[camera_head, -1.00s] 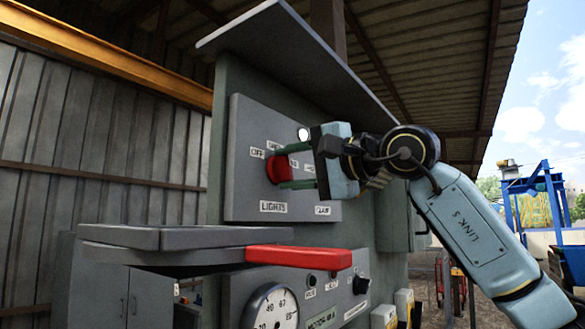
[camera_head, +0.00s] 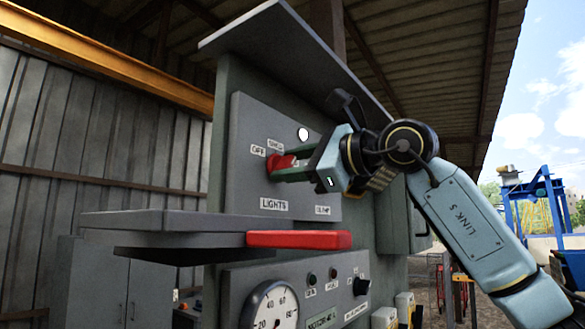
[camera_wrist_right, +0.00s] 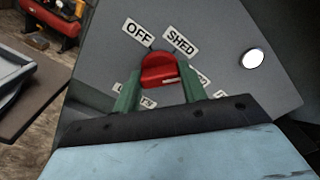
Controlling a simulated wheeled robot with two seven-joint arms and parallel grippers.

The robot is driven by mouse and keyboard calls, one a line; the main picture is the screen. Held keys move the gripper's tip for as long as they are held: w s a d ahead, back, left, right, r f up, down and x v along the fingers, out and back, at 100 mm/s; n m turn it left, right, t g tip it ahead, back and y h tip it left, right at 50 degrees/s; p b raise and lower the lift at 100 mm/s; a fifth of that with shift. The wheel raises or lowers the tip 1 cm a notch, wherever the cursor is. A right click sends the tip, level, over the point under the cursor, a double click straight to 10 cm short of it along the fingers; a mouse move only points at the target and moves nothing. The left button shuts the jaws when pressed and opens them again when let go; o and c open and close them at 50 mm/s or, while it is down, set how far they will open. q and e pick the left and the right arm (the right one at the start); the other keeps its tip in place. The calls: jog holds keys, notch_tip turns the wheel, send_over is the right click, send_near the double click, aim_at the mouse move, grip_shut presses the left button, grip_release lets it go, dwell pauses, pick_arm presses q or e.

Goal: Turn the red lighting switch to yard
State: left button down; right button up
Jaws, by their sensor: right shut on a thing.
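The red lighting switch (camera_head: 283,161) is on the grey upright panel, above a plate reading LIGHTS (camera_head: 273,204). Labels OFF (camera_head: 258,151) and SHED (camera_head: 274,144) sit around it; they read clearly in the wrist view as OFF (camera_wrist_right: 137,32) and SHED (camera_wrist_right: 181,37). A further label (camera_wrist_right: 204,79) right of the switch is partly hidden and unreadable. My right gripper (camera_head: 297,170) is shut on the switch, with a green finger on each side of the red knob (camera_wrist_right: 159,71). I cannot tell for certain which label the knob points to. My left gripper is not in view.
A white round lamp (camera_head: 303,134) is above right of the switch. A sloping hood (camera_head: 300,50) overhangs the panel. A grey ledge (camera_head: 165,222) with a red bar (camera_head: 299,239) juts out below. A gauge (camera_head: 270,309) and small knobs are lower down.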

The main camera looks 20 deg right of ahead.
jog(key=shift+m+b, duration=0.4)
jog(key=shift+m, duration=1.5)
jog(key=o, duration=1)
jog(key=b+v, duration=0.3)
jog(key=v, duration=1)
jog(key=shift+s+d, duration=0.15)
